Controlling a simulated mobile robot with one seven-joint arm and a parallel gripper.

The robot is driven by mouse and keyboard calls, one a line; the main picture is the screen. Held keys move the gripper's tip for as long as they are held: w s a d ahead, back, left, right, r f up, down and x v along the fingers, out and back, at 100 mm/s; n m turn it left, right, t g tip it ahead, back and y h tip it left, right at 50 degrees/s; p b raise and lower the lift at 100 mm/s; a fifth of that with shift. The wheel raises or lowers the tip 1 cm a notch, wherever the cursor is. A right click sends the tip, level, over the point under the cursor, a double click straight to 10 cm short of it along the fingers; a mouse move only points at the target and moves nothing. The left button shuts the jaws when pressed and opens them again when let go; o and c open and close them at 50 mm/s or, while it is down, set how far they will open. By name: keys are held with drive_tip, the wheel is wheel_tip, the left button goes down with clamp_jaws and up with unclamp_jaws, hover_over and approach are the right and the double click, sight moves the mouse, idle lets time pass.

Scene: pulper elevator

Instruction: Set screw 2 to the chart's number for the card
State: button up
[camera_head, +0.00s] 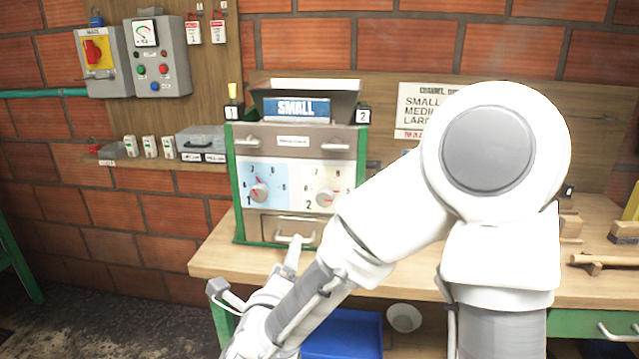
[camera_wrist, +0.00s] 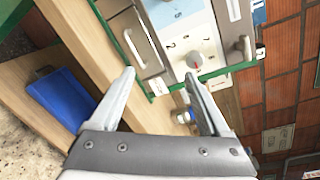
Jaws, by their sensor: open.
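The green-framed machine has two dials on its front. Screw 2 is the grey knob (camera_head: 326,198) on the cream right-hand dial, with a red mark; its exact setting is too small to read. It also shows in the wrist view (camera_wrist: 194,59). The other knob (camera_head: 259,192) sits on the blue dial marked 1. A blue card (camera_head: 297,109) on top reads SMALL. The chart (camera_head: 412,105) on the back board is partly hidden by my arm, which covers its numbers. My gripper (camera_head: 254,268) is open and empty, in front of and below the dials; its fingers (camera_wrist: 160,76) are apart from the knob.
A drawer with a handle (camera_head: 296,236) sits below the dials. The wooden bench (camera_head: 215,262) carries the machine; a blue bin (camera_head: 345,335) is beneath. Wall control boxes (camera_head: 158,57) hang at upper left. A brush and wooden pieces lie on the right of the bench.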

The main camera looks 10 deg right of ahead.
sight(324, 200)
drive_tip(key=d+r+m+h+p, duration=0.1)
drive_tip(key=d+r+m+h, duration=0.2)
drive_tip(key=r+m, duration=0.15)
drive_tip(key=shift+m, duration=0.25)
drive_tip(key=x, duration=1.6)
drive_tip(key=shift+d, duration=0.25)
drive_tip(key=shift+s, duration=0.1)
clamp_jaws()
